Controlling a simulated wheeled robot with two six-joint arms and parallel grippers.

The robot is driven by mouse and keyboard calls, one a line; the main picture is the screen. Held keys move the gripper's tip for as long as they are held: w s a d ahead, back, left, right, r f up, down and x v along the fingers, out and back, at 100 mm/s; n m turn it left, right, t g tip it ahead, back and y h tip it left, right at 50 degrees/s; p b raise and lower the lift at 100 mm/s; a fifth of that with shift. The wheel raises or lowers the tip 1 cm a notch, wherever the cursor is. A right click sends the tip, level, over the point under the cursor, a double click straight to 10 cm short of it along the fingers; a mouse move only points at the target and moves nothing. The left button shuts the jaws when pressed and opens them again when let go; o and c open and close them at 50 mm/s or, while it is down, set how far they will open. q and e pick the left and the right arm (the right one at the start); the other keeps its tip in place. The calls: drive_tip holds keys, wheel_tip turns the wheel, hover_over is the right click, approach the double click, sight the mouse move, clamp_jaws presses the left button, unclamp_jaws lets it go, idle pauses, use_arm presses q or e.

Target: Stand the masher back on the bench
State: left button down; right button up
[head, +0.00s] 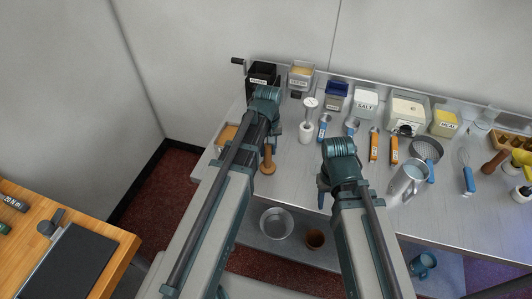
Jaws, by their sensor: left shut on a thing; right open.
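The wooden masher (267,160) is upright at the left part of the steel bench, its round foot downward. My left gripper (266,138) is shut on its upper part, which my arm mostly hides. I cannot tell whether the foot touches the bench (290,185) or hangs just above it. My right gripper (325,190) is open and empty over the bench's front edge, right of the masher; its fingers are partly hidden by my wrist.
A white plunger-like tool (307,130) stands right of the masher. A black container (262,73) and labelled tubs, including salt (365,103), line the back. A metal jug (407,182) and sieve (427,150) are right. A metal bowl (276,223) sits below. Bench between masher and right gripper is clear.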

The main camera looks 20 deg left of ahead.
use_arm(q)
drive_tip(key=shift+w, duration=0.1)
drive_tip(key=shift+f, duration=0.15)
drive_tip(key=c, duration=0.6)
unclamp_jaws()
wheel_tip(320, 180, up, 12)
drive_tip(key=p, duration=1.2)
drive_tip(key=shift+r, duration=0.2)
drive_tip(key=s+d+m, duration=0.3)
drive_tip(key=s, duration=0.1)
drive_tip(key=s+d+m, duration=0.3)
drive_tip(key=s+d, duration=0.1)
drive_tip(key=s, duration=0.1)
drive_tip(key=s+d+m+y, duration=0.1)
drive_tip(key=s+d+m, duration=0.2)
drive_tip(key=s, duration=0.2)
drive_tip(key=shift+s+d, duration=0.25)
